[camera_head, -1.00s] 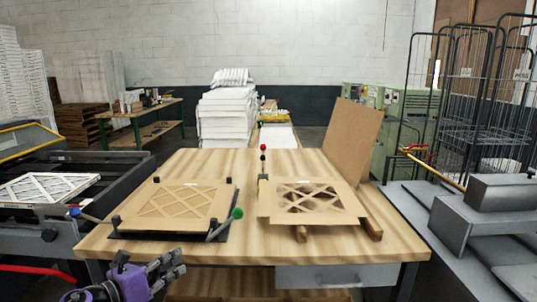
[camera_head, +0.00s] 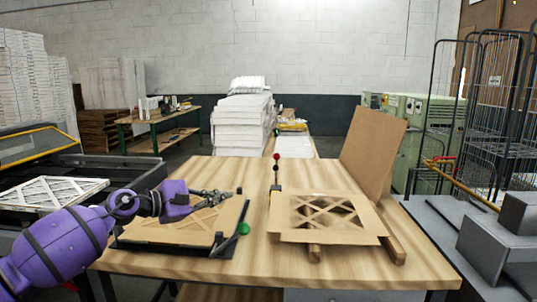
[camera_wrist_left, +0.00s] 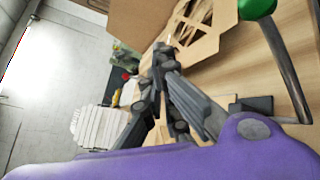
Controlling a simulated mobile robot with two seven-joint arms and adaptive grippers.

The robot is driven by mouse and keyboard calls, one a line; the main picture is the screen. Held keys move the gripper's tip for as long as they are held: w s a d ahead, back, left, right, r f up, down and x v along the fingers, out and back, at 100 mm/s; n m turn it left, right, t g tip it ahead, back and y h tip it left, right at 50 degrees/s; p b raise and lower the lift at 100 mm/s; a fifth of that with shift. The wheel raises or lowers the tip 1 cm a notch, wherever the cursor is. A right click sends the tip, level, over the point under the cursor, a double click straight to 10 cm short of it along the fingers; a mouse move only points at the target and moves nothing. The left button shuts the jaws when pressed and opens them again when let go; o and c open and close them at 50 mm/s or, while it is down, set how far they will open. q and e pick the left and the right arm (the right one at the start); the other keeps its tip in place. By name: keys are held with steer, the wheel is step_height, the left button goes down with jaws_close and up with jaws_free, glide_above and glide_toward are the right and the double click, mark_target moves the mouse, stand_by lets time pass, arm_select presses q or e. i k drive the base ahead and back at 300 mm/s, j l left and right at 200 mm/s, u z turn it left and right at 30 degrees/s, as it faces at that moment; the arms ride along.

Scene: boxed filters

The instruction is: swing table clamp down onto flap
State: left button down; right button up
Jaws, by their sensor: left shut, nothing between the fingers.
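The table clamp (camera_head: 276,176) stands with its dark arm and red knob pointing up, at the left back corner of the right-hand carton (camera_head: 300,235). It also shows, small, in the left wrist view (camera_wrist_left: 126,77). The carton lies flat with a cut-out lattice; I cannot tell which edge is the flap. My left gripper (camera_head: 230,194) is shut and empty, above the left-hand jig and left of the clamp, apart from it. Its fingers fill the middle of the left wrist view (camera_wrist_left: 162,62). My right gripper is not in view.
A green-knobbed lever (camera_head: 243,228) leans at the left jig's right side, close to my gripper. My left arm covers part of the lattice sheet (camera_head: 150,231) there. A brown board (camera_head: 375,145) leans upright behind the carton. The back of the wooden table (camera_head: 215,170) is clear.

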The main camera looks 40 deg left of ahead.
mark_target(276, 156)
steer(key=i+j, duration=1.2)
steer(key=i, duration=0.1)
